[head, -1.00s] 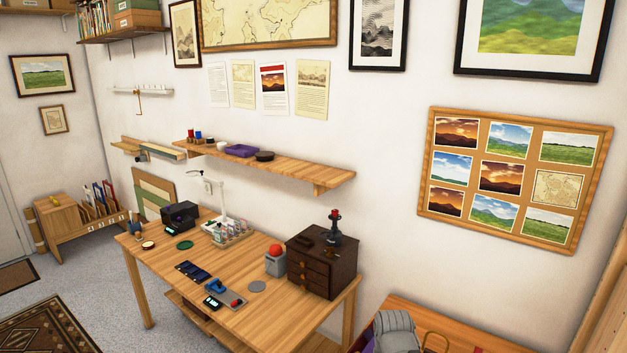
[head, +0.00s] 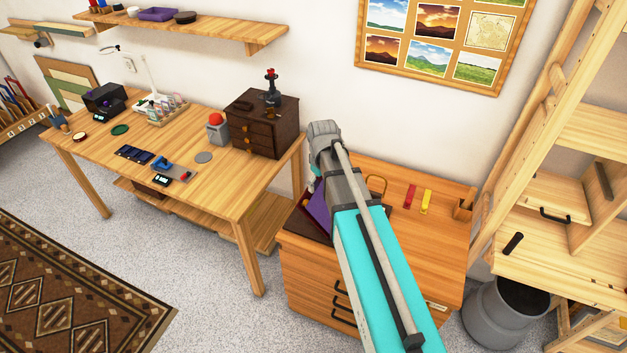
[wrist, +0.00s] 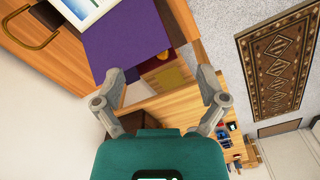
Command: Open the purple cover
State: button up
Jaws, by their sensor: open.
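The purple cover (wrist: 125,42) is a flat panel in the upper middle of the wrist view. In the head view a part of the purple cover (head: 318,211) shows on the wooden cabinet, left of my arm, and it looks tilted. Beside the cover in the wrist view is a box-like opening with a yellow item (wrist: 171,76) inside. My gripper (wrist: 159,76) is open and empty, its fingers spread on either side of the cover's lower edge and the opening. Whether a finger touches the cover I cannot tell. In the head view my arm hides most of the gripper.
The cabinet top (head: 400,225) also bears a brass-coloured loop handle (head: 377,184), a red strip (head: 411,196) and a yellow strip (head: 427,201). A wooden desk (head: 215,185) stands to the left, a grey bin (head: 487,318) and wooden shelving to the right.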

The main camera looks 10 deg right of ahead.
jog(key=w+n, duration=0.5)
jog(key=w, duration=0.9)
jog(key=shift+w+d+r+n, duration=0.15)
jog(key=shift+w+d+n, duration=0.15)
jog(key=shift+d+n, duration=0.1)
notch_tip(320, 180, down, 14)
jog(key=b, duration=1.3)
jog(key=shift+r+b, duration=0.1)
jog(key=shift+b, duration=0.2)
grip_shut()
jog(key=shift+a, duration=0.1)
